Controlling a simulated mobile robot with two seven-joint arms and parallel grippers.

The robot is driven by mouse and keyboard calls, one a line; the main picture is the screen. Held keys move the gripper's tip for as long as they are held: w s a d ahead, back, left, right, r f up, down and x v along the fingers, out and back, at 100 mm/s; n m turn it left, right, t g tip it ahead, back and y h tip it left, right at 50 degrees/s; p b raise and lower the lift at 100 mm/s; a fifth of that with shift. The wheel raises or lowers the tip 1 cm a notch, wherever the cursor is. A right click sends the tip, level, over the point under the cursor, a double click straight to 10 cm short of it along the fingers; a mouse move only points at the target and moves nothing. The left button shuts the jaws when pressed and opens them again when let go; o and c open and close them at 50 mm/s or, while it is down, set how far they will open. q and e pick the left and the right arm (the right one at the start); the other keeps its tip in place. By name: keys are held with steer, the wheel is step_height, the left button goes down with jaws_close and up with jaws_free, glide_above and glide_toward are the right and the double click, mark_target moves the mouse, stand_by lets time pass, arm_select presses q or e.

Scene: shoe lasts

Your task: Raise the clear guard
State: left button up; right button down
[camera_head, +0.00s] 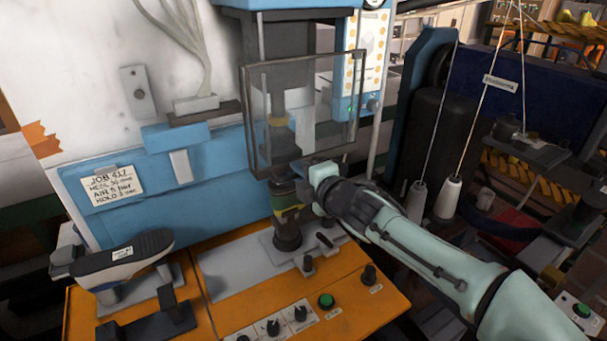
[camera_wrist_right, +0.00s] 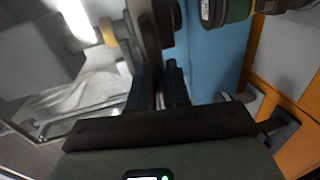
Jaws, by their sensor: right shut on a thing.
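The clear guard (camera_head: 312,115) is a see-through panel in a dark frame, hanging upright in front of the blue press. My right gripper (camera_head: 312,172) is at the guard's lower right edge. In the right wrist view, its fingers (camera_wrist_right: 158,88) are closed on a dark bar (camera_wrist_right: 148,35) that looks like part of the guard. The exact contact is partly hidden by the fingers. Through and below the panel, a green and brass press part (camera_head: 285,195) stands over a dark round base (camera_head: 287,236). My left gripper is not in view.
The orange bench (camera_head: 240,285) carries knobs and a green button (camera_head: 326,300). A job card (camera_head: 112,181) is on the blue panel. White thread cones (camera_head: 448,197) stand at right, near my right arm.

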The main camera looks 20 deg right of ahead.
steer(key=c, duration=1.3)
jaws_free()
steer(key=shift+s, duration=0.15)
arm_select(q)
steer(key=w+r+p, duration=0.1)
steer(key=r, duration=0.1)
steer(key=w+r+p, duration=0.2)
arm_select(e)
steer(key=v, duration=1.3)
steer(key=shift+s+d, duration=0.1)
steer(key=shift+d, duration=0.05)
